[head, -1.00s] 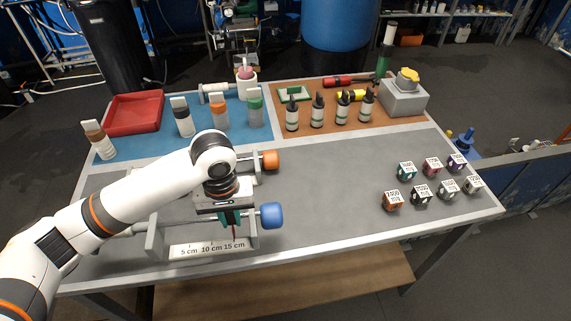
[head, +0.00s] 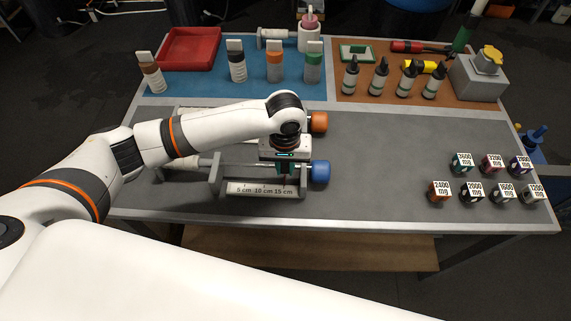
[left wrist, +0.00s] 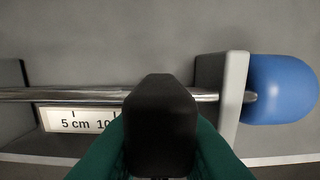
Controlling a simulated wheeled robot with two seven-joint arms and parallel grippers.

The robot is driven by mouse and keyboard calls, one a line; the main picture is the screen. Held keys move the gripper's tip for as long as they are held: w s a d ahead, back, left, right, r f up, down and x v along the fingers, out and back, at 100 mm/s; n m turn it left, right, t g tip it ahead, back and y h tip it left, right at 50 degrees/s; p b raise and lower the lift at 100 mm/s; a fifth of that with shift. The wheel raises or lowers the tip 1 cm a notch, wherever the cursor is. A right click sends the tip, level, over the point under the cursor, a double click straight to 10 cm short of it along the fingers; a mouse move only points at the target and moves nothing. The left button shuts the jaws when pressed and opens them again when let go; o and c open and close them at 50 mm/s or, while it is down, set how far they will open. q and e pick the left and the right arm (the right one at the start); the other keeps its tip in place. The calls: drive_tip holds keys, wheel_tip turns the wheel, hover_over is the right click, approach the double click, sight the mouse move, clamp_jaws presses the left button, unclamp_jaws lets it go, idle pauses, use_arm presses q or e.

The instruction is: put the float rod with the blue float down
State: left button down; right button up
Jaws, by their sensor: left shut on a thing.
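The float rod with the blue float (head: 320,172) lies across the grey stand (head: 214,172), level, with the blue float just outside the right upright. In the left wrist view the metal rod (left wrist: 70,95) runs to the right upright (left wrist: 235,100), and the blue float (left wrist: 281,88) sits close beyond it. I cannot tell whether the rod rests in the upright. My left gripper (head: 285,170) is shut on the rod between the uprights, nearer the float; its dark fingertips hide that part of the rod. My right gripper is out of view.
A scale strip (head: 262,190) lies along the stand's front. A rod with an orange float (head: 319,122) is just behind. Labelled weight blocks (head: 473,191) stand at right, bottles (head: 275,62) and a red tray (head: 189,48) at the back. The grey table middle (head: 385,150) is free.

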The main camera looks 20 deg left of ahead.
use_arm(q)
drive_tip(key=shift+f, duration=0.15)
drive_tip(key=c, duration=1.3)
unclamp_jaws()
drive_tip(key=shift+r, duration=0.45)
wheel_tip(320, 180, up, 11)
drive_tip(key=shift+r+b, duration=0.15)
drive_tip(key=shift+b, duration=0.25)
drive_tip(key=shift+s, duration=0.1)
